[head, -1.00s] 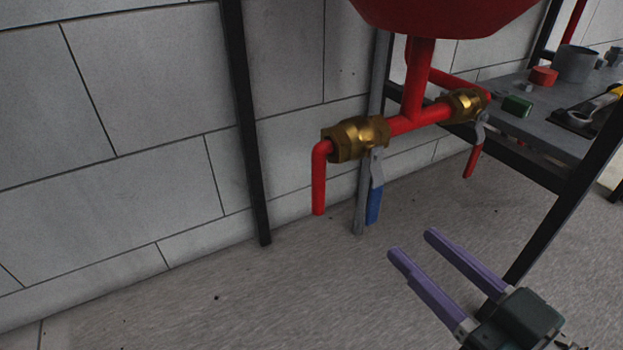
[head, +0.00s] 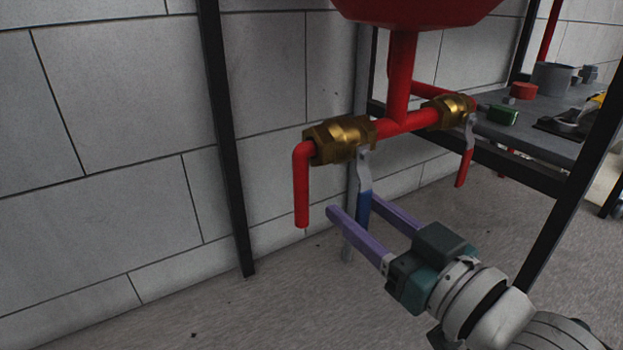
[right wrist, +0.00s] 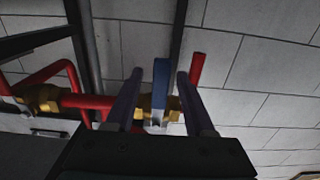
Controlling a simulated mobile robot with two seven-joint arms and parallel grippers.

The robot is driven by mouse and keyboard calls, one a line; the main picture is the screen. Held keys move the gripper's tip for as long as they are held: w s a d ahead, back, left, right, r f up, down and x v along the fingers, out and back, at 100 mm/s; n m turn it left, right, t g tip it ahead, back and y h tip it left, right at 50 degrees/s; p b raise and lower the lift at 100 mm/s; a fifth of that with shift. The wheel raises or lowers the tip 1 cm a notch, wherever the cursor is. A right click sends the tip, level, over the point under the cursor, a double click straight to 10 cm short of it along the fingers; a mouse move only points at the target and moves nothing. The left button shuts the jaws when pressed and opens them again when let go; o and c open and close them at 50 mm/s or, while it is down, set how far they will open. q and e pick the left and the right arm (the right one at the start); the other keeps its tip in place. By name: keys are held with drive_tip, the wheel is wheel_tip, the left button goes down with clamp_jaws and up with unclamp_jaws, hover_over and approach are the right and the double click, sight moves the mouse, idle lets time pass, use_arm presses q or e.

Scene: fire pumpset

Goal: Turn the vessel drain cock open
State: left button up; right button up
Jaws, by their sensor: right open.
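A brass cock (head: 338,138) with a blue-gripped lever (head: 364,208) sits at the left end of the red pipe under the red vessel (head: 415,8). Its lever hangs straight down, across the pipe's run. A second brass cock (head: 449,110) has a red lever (head: 463,167), also hanging down. My right gripper (head: 353,204) is open, one finger either side of the blue lever. In the right wrist view the blue lever (right wrist: 161,80) stands between the two purple fingers, with gaps on both sides. My left gripper is not in view.
A red outlet pipe (head: 301,190) bends down left of the blue-levered cock. A grey post stands behind the lever, and a black post (head: 227,150) stands against the block wall. A shelf (head: 540,135) with several small parts is at the right. The floor at left is clear.

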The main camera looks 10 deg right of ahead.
clamp_jaws()
idle(0.3)
idle(1.1)
